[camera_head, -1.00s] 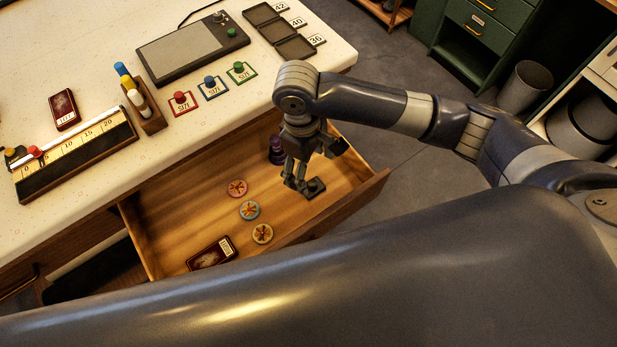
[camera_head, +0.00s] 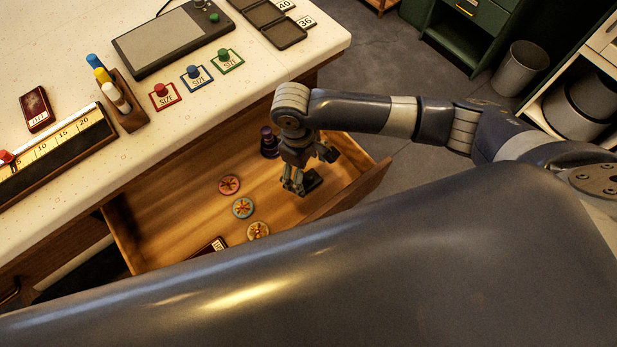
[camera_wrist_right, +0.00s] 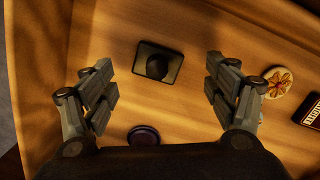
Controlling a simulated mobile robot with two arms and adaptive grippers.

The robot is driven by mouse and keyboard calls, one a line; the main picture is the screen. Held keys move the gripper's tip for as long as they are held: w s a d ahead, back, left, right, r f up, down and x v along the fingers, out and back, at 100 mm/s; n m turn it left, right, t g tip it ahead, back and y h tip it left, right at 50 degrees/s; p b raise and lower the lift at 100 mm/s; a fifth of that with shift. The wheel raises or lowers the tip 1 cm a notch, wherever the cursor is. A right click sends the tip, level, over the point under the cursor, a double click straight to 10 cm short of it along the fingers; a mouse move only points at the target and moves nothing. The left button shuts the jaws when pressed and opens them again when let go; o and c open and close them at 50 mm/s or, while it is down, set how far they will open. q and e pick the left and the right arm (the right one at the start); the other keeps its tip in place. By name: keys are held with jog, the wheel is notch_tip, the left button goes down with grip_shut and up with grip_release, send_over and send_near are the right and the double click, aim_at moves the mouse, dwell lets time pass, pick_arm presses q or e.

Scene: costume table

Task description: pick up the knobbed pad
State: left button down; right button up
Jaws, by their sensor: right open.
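The knobbed pad (camera_head: 313,181) is a small dark square with a round black knob. It lies flat on the floor of the open drawer, near its right end, partly hidden by my right gripper in the head view. My right gripper (camera_head: 299,188) is over the drawer, pointing down beside the pad. In the right wrist view, the pad (camera_wrist_right: 174,76) shows between and beyond the two spread fingers of the gripper (camera_wrist_right: 158,80). They are apart from it and hold nothing. My left gripper is not in view.
The wooden drawer (camera_head: 150,235) also holds a dark purple knobbed piece (camera_head: 269,143), three round patterned discs (camera_head: 242,208) and a dark card (camera_head: 210,247). The drawer's front wall (camera_head: 352,190) stands close to the gripper. The speckled tabletop (camera_head: 190,125) overhangs behind.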

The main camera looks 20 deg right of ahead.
aim_at(309, 177)
jog(key=shift+s+d+f, duration=0.1)
jog(key=shift+d+f, duration=0.05)
jog(key=shift+f, duration=0.75)
jog(key=shift+d+f, duration=0.1)
jog(key=shift+f, duration=0.8)
jog(key=c, duration=1.1)
notch_tip(309, 177, up, 10)
jog(key=shift+r, duration=0.1)
jog(key=c, duration=0.6)
